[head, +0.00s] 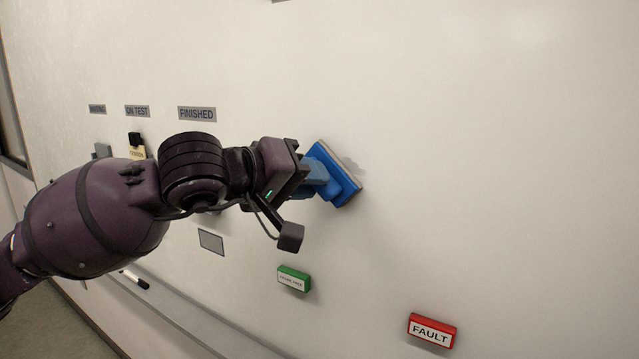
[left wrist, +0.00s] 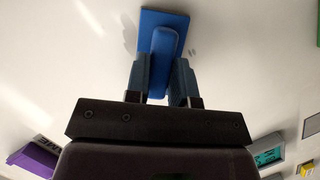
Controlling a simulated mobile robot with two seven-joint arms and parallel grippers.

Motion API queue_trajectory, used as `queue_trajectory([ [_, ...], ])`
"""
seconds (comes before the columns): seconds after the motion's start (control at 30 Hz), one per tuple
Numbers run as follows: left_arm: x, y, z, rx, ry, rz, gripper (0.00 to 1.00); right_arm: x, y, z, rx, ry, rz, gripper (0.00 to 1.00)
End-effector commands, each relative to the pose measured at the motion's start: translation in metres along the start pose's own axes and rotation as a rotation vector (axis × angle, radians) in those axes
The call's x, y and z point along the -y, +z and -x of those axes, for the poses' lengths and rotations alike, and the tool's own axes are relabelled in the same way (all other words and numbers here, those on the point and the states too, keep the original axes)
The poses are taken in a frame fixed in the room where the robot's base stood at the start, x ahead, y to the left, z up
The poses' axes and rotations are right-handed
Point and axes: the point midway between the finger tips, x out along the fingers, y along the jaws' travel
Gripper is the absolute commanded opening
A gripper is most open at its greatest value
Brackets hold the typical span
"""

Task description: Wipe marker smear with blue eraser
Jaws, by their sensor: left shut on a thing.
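The blue eraser (head: 334,174) is at the whiteboard (head: 480,150), tilted, with its pale pad side toward the board. My left gripper (head: 312,178) is shut on the eraser's handle. In the left wrist view the eraser (left wrist: 164,32) sits beyond the two fingers of the left gripper (left wrist: 160,82), which press on both sides of its handle. I cannot tell whether the pad touches the board. A faint grey smudge (head: 351,163) shows on the board right beside the eraser; I cannot tell whether it is marker or shadow. My right gripper is not in view.
A green magnet (head: 294,279) and a red FAULT magnet (head: 431,330) are on the board below. Grey labels, including FINISHED (head: 197,113), are at the upper left. A ledge (head: 190,318) with a marker (head: 134,279) runs along the lower left. The board's right side is clear.

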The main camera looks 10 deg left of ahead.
Motion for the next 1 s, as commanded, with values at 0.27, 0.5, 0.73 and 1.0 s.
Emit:
queue_trajectory([
  [0.27,0.011,-0.01,0.004,-0.003,-0.003,0.001,0.04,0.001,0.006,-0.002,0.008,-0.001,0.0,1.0],
  [0.5,0.019,-0.017,0.008,-0.002,-0.004,0.001,0.04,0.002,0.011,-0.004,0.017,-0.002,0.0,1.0],
  [0.73,0.029,-0.028,0.013,-0.001,-0.003,0.001,0.04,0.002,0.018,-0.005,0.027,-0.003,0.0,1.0],
  [1.0,0.032,-0.034,0.017,-0.001,0.001,-0.001,0.04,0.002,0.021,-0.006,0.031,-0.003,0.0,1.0],
])
